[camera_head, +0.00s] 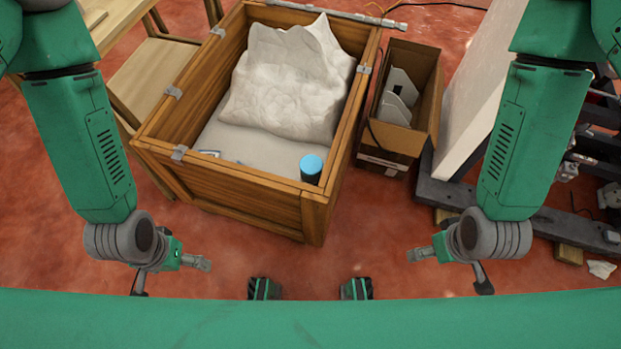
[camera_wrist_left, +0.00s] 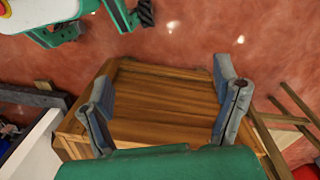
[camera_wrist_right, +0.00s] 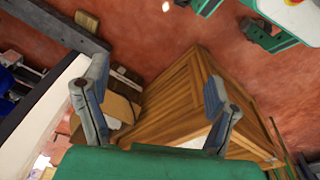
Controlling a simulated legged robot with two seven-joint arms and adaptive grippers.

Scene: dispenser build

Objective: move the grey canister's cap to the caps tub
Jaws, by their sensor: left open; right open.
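A dark cylinder with a light-blue top (camera_head: 311,168) stands in the front right corner of a wooden crate (camera_head: 240,191). I cannot tell whether it is the canister; I make out no grey canister with a cap and no caps tub. My left gripper (camera_head: 195,262) is open and empty in front of the crate's left side; in the left wrist view its fingers (camera_wrist_left: 162,75) are spread above the crate's wooden wall (camera_wrist_left: 165,105). My right gripper (camera_head: 422,254) is open and empty, right of the crate; its spread fingers (camera_wrist_right: 155,72) show in the right wrist view.
A crumpled white sack (camera_head: 285,85) fills the crate's back. A cardboard box (camera_head: 433,100) with pale plates stands right of it. A white panel (camera_head: 480,95) leans farther right, by a dark beam (camera_head: 545,222). A wooden chair (camera_head: 150,75) is at left. The red floor in front is clear.

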